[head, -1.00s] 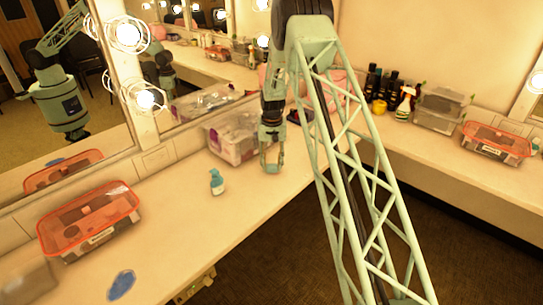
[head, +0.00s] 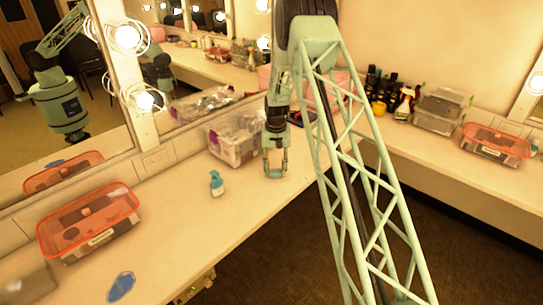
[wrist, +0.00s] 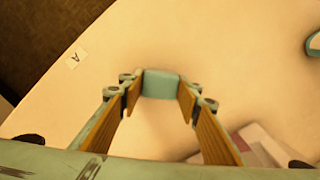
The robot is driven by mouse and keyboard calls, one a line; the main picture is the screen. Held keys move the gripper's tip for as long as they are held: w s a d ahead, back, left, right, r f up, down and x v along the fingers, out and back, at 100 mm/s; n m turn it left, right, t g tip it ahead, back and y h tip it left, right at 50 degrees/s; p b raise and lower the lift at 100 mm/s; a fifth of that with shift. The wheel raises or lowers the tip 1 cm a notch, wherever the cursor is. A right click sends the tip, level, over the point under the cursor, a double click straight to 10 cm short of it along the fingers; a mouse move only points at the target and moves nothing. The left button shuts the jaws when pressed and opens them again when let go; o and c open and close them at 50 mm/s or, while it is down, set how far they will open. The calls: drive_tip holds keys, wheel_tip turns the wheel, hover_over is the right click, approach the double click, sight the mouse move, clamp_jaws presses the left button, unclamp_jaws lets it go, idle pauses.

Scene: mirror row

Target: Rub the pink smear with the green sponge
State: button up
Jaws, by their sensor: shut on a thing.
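My gripper (head: 275,174) hangs just above or at the pale counter (head: 185,225), right of the small teal bottle (head: 216,185). In the wrist view, its fingers (wrist: 160,92) are closed on a pale blue-green block, the green sponge (wrist: 161,84). The sponge is held at the fingertips with bare counter around it; whether it touches the counter I cannot tell. In the head view the sponge is barely distinguishable from the fingers. I cannot make out the pink smear in either view.
A clear bin (head: 233,145) stands close left of my gripper, against the mirror. An orange-rimmed box (head: 90,222) and a blue patch (head: 121,286) lie further left. A paper tag (wrist: 76,58) lies near the counter edge. Bottles (head: 380,88) stand on the right counter.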

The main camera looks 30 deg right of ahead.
drive_tip(key=shift+w+a, duration=0.2)
drive_tip(key=shift+w, duration=0.35)
drive_tip(key=shift+w+a, duration=0.2)
drive_tip(key=shift+w, duration=0.35)
drive_tip(key=shift+r+p, duration=1.2)
drive_tip(key=shift+r, duration=2.9)
